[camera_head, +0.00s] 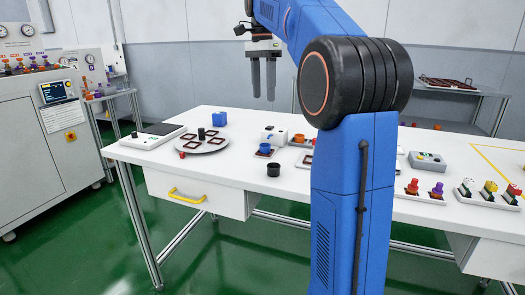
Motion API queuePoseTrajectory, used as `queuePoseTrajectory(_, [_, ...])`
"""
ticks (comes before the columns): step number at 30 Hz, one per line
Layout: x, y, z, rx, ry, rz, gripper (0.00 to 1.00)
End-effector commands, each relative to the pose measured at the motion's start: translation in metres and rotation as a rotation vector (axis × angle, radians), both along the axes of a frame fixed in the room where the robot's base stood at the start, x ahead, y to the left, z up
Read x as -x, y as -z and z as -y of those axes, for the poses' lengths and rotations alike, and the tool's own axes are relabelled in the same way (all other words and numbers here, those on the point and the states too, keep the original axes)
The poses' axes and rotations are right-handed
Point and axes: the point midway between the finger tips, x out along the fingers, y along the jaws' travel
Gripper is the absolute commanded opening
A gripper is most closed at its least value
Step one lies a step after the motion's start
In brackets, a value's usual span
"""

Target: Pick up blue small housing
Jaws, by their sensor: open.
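Two small blue things are on the white table (232,176). A blue round cup-like piece (264,147) sits on a small dark square base near the table's middle. A blue box-shaped piece (218,119) stands farther back to the left. I cannot tell for certain which is the blue small housing. My gripper (263,92) hangs well above the table with its two grey fingers pointing down. It is open and empty, apart from both blue pieces.
A round grey plate (219,144) with dark square frames lies at left. A black cup (273,169) stands near the front edge, and a white device (274,134) behind. My blue arm hides part of the table. Coloured connectors (437,190) stand at right.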

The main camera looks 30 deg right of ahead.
Motion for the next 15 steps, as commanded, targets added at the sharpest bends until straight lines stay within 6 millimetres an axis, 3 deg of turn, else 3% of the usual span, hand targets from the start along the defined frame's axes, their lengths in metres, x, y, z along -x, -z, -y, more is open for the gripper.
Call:
queuePoseTrajectory(5, [-0.003,0.006,0.004,-0.001,0.025,-0.009,0.52])
queuePoseTrajectory(15, [0.001,0.063,0.004,-0.001,0.023,-0.010,0.52])
